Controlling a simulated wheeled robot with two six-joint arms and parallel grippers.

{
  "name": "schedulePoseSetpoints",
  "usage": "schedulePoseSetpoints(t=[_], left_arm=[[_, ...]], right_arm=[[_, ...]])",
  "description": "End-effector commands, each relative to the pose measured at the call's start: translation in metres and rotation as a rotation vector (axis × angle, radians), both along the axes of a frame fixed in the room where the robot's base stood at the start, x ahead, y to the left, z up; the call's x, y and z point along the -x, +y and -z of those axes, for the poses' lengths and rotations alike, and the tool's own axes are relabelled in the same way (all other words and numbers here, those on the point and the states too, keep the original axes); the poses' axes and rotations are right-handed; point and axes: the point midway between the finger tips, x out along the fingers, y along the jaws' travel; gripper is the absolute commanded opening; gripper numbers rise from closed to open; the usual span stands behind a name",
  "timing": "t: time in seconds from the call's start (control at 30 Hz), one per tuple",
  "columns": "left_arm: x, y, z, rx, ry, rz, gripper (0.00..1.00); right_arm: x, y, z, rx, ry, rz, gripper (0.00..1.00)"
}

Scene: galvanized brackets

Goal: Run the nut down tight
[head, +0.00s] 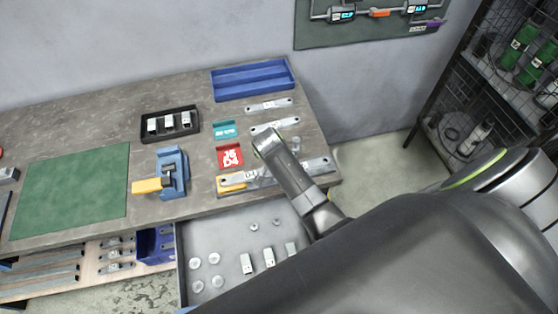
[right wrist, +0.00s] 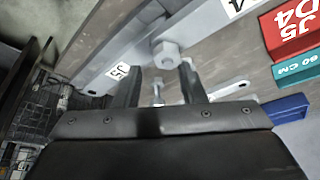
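In the right wrist view my right gripper (right wrist: 160,70) is open, its two dark fingers apart. A metal hex nut or bolt head (right wrist: 166,52) sits on a grey bracket bar (right wrist: 120,45) just beyond the fingertips. A smaller threaded piece (right wrist: 158,92) shows between the fingers, with gaps on both sides; I cannot tell exactly what it is. In the head view the bracket bar (head: 316,167) lies along the bench's front right edge, and my right wrist hangs over it, hiding the fingers and nut. My left gripper is not in view.
A red label block (head: 230,156) and a teal one (head: 224,130) stand just left of my wrist. Loose slotted plates (head: 268,105) and a blue tray (head: 252,80) lie behind. An open drawer (head: 215,235) with small parts juts out below. A green mat (head: 75,190) is clear.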

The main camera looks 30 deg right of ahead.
Motion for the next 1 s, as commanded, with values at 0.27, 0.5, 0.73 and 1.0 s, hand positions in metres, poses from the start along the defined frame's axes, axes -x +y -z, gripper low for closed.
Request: schedulePoseSetpoints(t=[0.27,0.5,0.73,1.0], left_arm=[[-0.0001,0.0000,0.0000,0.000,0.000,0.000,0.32],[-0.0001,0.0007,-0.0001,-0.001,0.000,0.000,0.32],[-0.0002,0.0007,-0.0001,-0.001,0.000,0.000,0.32],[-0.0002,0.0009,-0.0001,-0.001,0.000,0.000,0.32]], right_arm=[[0.0016,0.0013,0.0014,-0.004,0.005,-0.013,0.36],[0.0019,0.0012,0.0016,-0.005,0.005,-0.146,0.36],[0.0019,0.0012,0.0016,-0.005,0.006,-0.287,0.36],[0.0020,0.0011,0.0016,-0.004,0.006,-0.450,0.36]])
